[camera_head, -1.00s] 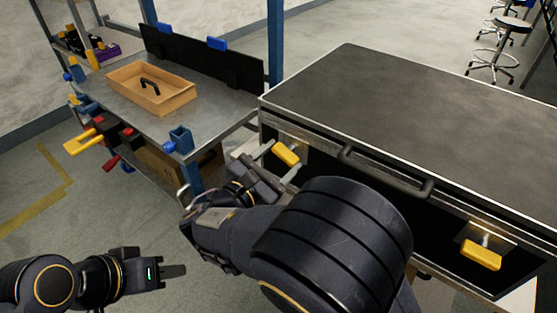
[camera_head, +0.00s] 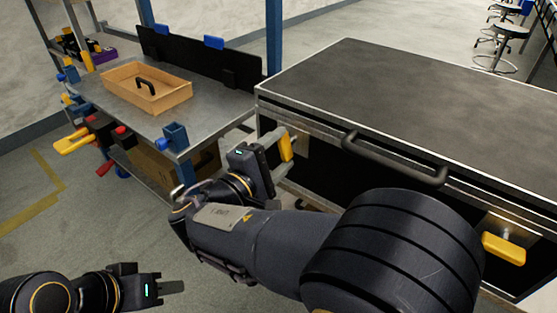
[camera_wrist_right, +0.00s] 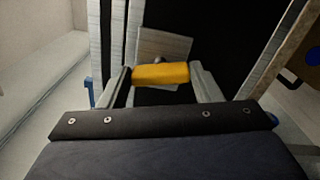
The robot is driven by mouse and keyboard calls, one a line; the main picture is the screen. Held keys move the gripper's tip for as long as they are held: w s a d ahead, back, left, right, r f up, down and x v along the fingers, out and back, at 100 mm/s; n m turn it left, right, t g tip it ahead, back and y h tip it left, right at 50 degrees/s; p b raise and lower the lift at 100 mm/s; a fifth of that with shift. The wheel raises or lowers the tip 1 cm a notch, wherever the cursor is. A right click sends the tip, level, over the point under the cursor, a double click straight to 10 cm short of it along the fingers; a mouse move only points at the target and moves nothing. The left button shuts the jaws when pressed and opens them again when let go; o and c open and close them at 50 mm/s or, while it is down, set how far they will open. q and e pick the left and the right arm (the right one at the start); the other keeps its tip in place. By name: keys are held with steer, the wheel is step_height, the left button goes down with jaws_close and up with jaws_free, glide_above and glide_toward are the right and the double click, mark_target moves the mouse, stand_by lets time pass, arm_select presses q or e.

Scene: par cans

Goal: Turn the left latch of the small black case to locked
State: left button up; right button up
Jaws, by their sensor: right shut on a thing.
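The small black case (camera_head: 410,115) has a dark top with bright metal edges and a black front with a bar handle (camera_head: 395,160). Its left latch has a yellow knob (camera_head: 286,147), which stands about upright in the head view. My right gripper (camera_head: 282,150) is shut on this yellow knob. In the right wrist view the knob (camera_wrist_right: 160,74) lies crosswise between the two grey fingers, in front of a metal plate (camera_wrist_right: 162,50). The right latch (camera_head: 504,248) is yellow and lies nearly level. My left gripper (camera_head: 172,287) is low at the left, away from the case; its jaw opening is unclear.
A grey workbench (camera_head: 205,120) at the left carries an open wooden box (camera_head: 150,102) with a black handle inside. Blue and yellow clamps line its edge. Stools (camera_head: 500,40) stand far off at upper right. Floor is clear at lower left.

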steer(key=shift+f+m+b, duration=0.15)
steer(key=shift+m+b, duration=1.05)
steer(key=shift+m, duration=0.4)
steer(key=o, duration=1)
